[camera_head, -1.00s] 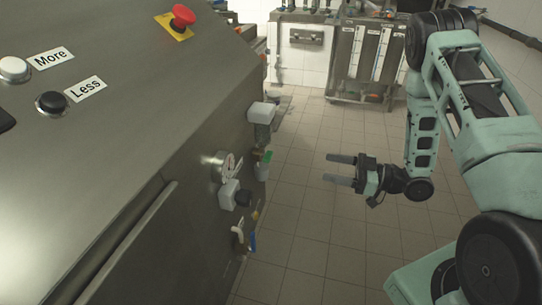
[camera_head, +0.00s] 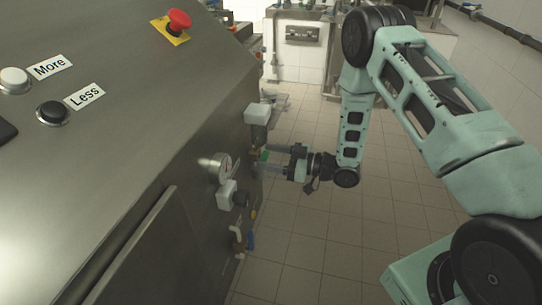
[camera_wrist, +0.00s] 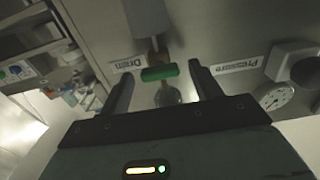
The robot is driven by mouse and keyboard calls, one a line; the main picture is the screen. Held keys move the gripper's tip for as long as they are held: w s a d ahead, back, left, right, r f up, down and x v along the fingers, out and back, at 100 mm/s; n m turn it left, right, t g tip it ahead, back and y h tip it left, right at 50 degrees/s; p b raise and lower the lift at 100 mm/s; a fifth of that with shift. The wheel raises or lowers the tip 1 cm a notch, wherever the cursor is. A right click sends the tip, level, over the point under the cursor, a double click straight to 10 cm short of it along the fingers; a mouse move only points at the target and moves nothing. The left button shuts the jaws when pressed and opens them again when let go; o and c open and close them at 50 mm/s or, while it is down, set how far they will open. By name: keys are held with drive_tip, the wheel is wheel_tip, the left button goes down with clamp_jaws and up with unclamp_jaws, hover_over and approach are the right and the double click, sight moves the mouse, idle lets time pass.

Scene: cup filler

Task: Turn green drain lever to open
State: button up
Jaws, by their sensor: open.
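The green drain lever (camera_wrist: 159,72) shows in the wrist view, lying crosswise on a brass-coloured fitting beside the "Drain" label (camera_wrist: 128,64). In the head view the lever (camera_head: 265,155) is small and partly hidden by my fingers. My gripper (camera_wrist: 160,88) is open, with one finger on each side of the lever. I see a gap between the lever and each finger in the wrist view. In the head view my gripper (camera_head: 272,159) reaches in from the right, close to the side of the steel machine (camera_head: 150,130).
A pressure gauge (camera_head: 216,166) and a white box (camera_head: 227,194) sit just nearer on the panel. Another white box (camera_head: 257,114) is above the lever. The tiled floor (camera_head: 330,230) to the right is clear.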

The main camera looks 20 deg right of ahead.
drive_tip(key=shift+a, duration=0.1)
drive_tip(key=c, duration=1)
drive_tip(key=m+p, duration=0.1)
drive_tip(key=m, duration=0.4)
drive_tip(key=shift+w+m, duration=0.1)
drive_tip(key=shift+m, duration=0.3)
drive_tip(key=m+p, duration=0.1)
drive_tip(key=m, duration=0.3)
drive_tip(key=shift+f+m, duration=0.1)
drive_tip(key=shift+m, duration=0.2)
drive_tip(key=o, duration=1)
